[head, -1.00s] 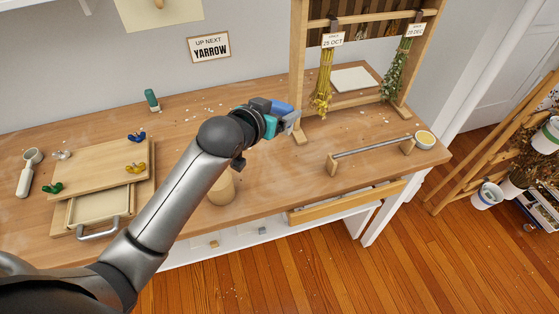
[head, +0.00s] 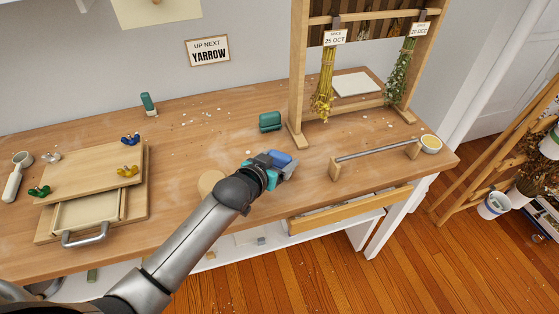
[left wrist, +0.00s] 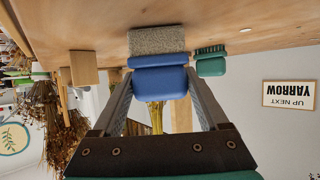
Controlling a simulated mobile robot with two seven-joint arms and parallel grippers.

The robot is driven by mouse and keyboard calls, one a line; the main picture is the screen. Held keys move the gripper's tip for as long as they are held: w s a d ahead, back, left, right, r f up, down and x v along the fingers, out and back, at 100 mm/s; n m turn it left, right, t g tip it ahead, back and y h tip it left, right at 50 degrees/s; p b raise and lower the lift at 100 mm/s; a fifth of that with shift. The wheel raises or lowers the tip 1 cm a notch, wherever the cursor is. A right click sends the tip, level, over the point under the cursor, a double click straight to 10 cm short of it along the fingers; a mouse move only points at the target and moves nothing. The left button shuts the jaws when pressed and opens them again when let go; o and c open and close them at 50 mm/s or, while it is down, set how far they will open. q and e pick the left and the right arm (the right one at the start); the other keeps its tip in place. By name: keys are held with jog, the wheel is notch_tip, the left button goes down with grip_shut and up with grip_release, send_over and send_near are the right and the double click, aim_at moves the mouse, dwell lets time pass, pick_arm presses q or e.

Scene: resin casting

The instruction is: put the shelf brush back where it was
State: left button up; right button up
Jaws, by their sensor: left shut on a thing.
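My left gripper (head: 282,168) is shut on a blue brush (head: 280,157) above the front middle of the workbench. In the left wrist view the blue brush (left wrist: 160,84) sits between the fingers, and its speckled grey pad points at the bench top. Whether the pad touches the wood I cannot tell. A green brush (head: 270,121) lies on the bench behind the gripper, by the left foot of the drying rack; its bristles show in the left wrist view (left wrist: 211,61). Neither brush carries a readable name. My right gripper is not in view.
The wooden drying rack (head: 297,78) with hanging bunches stands at the back. A metal rail (head: 375,149) on wooden blocks and a yellow bowl (head: 430,144) are at the right. Stacked boards (head: 85,178) with wing nuts lie left.

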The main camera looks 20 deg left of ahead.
pick_arm(q)
jog(key=o, duration=1.2)
jog(key=shift+f, duration=0.1)
jog(key=shift+o, duration=0.2)
jog(key=shift+r, duration=0.25)
jog(key=p+v, duration=0.3)
jog(key=v, duration=0.9)
jog(key=shift+f, duration=0.1)
